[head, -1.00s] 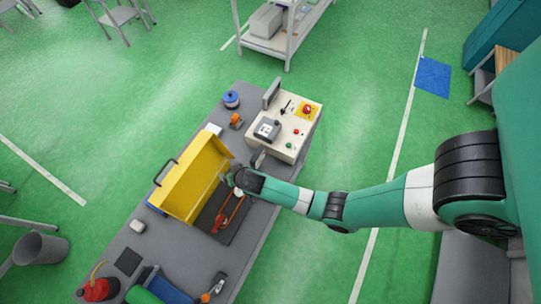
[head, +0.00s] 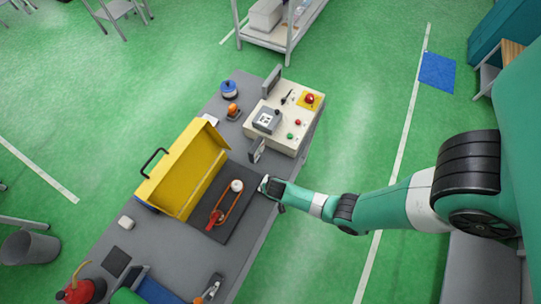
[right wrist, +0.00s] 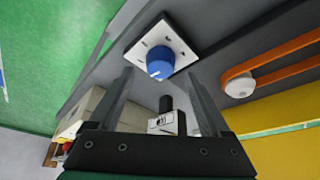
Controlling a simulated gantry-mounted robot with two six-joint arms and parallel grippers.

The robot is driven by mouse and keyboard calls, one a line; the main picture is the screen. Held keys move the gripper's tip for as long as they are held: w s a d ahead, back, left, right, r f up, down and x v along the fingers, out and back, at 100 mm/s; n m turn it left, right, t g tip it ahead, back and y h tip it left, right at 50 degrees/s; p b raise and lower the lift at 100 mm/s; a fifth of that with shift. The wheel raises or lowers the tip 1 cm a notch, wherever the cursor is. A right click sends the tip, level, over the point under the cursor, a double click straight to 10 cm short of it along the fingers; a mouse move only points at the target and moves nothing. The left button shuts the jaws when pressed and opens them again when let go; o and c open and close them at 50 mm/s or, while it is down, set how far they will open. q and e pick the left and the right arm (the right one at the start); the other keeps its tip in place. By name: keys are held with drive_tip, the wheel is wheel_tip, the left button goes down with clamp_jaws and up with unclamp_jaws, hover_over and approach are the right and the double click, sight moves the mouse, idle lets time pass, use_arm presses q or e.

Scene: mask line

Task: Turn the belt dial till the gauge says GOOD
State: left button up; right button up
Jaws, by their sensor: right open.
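In the right wrist view, a blue dial (right wrist: 159,65) sits on a white square plate (right wrist: 172,48) with dark tick marks. My right gripper (right wrist: 160,82) is open and empty. Its two fingers point toward the dial, which shows between and beyond their tips, not gripped. In the head view, this gripper (head: 268,187) is at the worktable's right edge beside the belt mat and covers the dial. The orange belt (head: 228,208) runs from a white pulley (head: 237,185) on the dark mat. A small upright plate (head: 257,150), possibly the gauge, stands behind; its reading is not legible. My left gripper is out of view.
A yellow open box (head: 180,175) stands left of the belt. A cream control box (head: 285,117) with buttons and a red knob is at the back. The grey worktable (head: 165,232) has small items at its front.

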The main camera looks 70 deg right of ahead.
drive_tip(key=shift+x, duration=1.55)
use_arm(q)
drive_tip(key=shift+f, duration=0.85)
use_arm(e)
clamp_jaws()
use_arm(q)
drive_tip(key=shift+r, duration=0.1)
use_arm(e)
drive_tip(key=shift+r+n, duration=0.1)
drive_tip(key=shift+n, duration=0.2)
